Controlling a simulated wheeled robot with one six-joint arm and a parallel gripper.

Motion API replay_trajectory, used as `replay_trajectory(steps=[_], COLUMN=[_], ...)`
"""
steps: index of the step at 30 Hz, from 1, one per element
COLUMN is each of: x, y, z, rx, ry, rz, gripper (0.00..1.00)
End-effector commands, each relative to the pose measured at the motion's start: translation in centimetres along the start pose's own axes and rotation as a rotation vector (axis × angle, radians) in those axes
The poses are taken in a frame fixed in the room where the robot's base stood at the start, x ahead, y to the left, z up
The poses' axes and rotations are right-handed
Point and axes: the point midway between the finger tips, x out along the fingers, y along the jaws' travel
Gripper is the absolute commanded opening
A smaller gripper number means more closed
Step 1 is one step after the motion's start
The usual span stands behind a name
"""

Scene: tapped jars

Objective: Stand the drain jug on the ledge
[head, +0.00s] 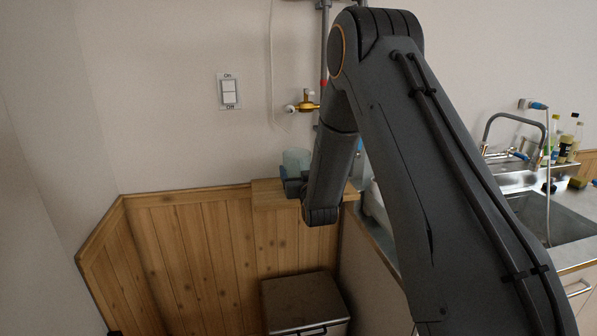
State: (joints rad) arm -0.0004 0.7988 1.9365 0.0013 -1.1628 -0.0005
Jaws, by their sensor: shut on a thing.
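A pale, translucent, bluish jug (296,159) shows in the head view just left of my arm's wrist. It looks upright. My gripper (288,178) is shut on the jug, though my wrist hides part of the grip. The wooden ledge (267,195) is the box-like top along the wall, directly below the jug and gripper in the picture. I cannot tell whether the jug's base touches the ledge, because my gripper covers it.
A brass tap (307,104) sticks out from the wall above the jug. A light switch (229,92) is to its left. A lidded bin (304,302) stands below the ledge. A sink (548,218) and several bottles (566,148) are at the right.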

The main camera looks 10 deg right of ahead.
Motion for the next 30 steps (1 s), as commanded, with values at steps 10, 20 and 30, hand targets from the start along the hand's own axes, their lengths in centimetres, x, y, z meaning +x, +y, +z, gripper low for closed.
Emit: replay_trajectory(steps=[10, 20, 30], x=[0.02, 0.01, 0.01], y=[0.00, 0.00, 0.00], z=[0.37, 0.51, 0.53], rx=[0.000, 0.000, 0.000], ry=[0.001, 0.001, 0.000], rz=[0.000, 0.000, 0.000], gripper=[0.41, 0.41, 0.96])
